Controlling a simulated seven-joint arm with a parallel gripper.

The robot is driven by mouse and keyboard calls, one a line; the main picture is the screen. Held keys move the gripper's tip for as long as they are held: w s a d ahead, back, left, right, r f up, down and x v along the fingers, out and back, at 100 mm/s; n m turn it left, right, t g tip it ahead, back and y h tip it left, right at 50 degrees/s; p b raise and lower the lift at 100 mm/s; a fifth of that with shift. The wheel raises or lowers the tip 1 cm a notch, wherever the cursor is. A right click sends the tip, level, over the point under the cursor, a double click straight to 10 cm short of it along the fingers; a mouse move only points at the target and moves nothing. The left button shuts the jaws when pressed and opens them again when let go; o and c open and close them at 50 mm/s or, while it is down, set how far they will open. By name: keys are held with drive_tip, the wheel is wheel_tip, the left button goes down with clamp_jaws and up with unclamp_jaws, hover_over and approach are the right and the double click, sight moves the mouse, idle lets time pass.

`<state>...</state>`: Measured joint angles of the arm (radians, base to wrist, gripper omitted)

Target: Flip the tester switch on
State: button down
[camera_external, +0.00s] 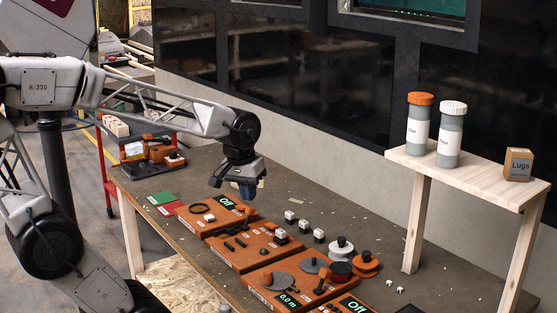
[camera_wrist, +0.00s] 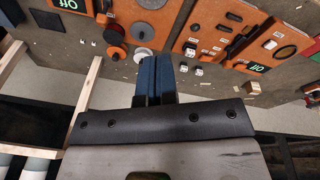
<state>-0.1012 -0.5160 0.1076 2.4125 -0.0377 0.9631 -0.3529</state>
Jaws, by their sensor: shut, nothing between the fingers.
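An orange panel (camera_external: 195,227) with a lit "Off" display (camera_external: 226,201) lies toward the far left end of the workbench; it carries a black ring and a small white part. Its "Off" display shows at the right of the wrist view (camera_wrist: 258,67). A second "Off" display (camera_external: 354,304) sits on a panel at the near end, also at the top left of the wrist view (camera_wrist: 68,4). I cannot tell which part is the tester switch. My gripper (camera_external: 247,192) is shut and empty, above the bench behind the panels; its blue fingers (camera_wrist: 155,62) are together.
A middle orange panel (camera_external: 226,257) holds small black parts. White-and-black blocks (camera_external: 304,226) and round knobs (camera_external: 341,249) stand behind the panels. A wooden shelf (camera_external: 470,178) at right carries two bottles and a "Lugs" box (camera_external: 518,165). A dark wall stands behind.

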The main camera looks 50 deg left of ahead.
drive_tip(key=w+a+n, duration=0.9)
drive_tip(key=w, duration=0.1)
drive_tip(key=n+g+h, duration=0.2)
drive_tip(key=n, duration=2)
hover_over(244, 207)
drive_tip(key=a, duration=0.3)
wheel_tip(244, 207, down, 11)
drive_tip(key=shift+f, duration=0.2)
drive_tip(key=d+f, duration=0.1)
drive_tip(key=f, duration=0.3)
drive_tip(key=d+f, duration=0.1)
drive_tip(key=f, duration=0.4)
drive_tip(key=d+f, duration=0.1)
drive_tip(key=f, duration=0.3)
drive_tip(key=shift+f, duration=0.35)
drive_tip(key=shift+a, duration=0.1)
